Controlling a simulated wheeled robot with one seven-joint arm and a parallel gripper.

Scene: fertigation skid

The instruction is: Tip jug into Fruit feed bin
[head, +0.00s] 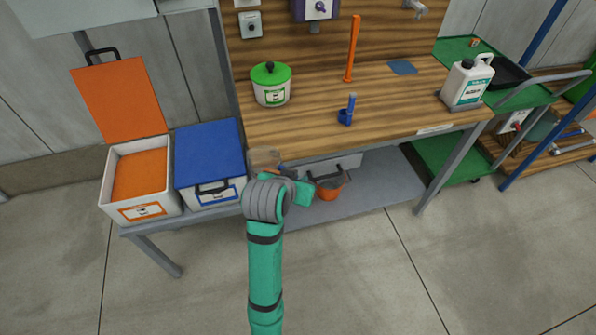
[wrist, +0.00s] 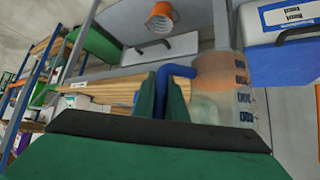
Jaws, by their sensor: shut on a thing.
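My gripper (wrist: 162,92) is shut on the blue handle of a clear jug (wrist: 222,90). The wrist picture is upside down; the jug looks roughly upright, with orange contents towards its base. In the head view the jug (head: 264,159) is partly hidden by my wrist, at the bench's front edge, right of the blue-lidded bin. An open white bin (head: 119,205), with an orange label and raised orange lid (head: 120,98), stands at the far left, holding orange material. Its label is too small to read; it looks like the Fruit feed bin.
A closed blue-lidded bin (head: 209,152) stands between the jug and the open bin. A green-lidded pot (head: 270,84), an orange upright post (head: 352,48), a blue holder (head: 346,110) and a white canister (head: 467,82) are on the bench. An orange bucket (head: 329,190) sits below.

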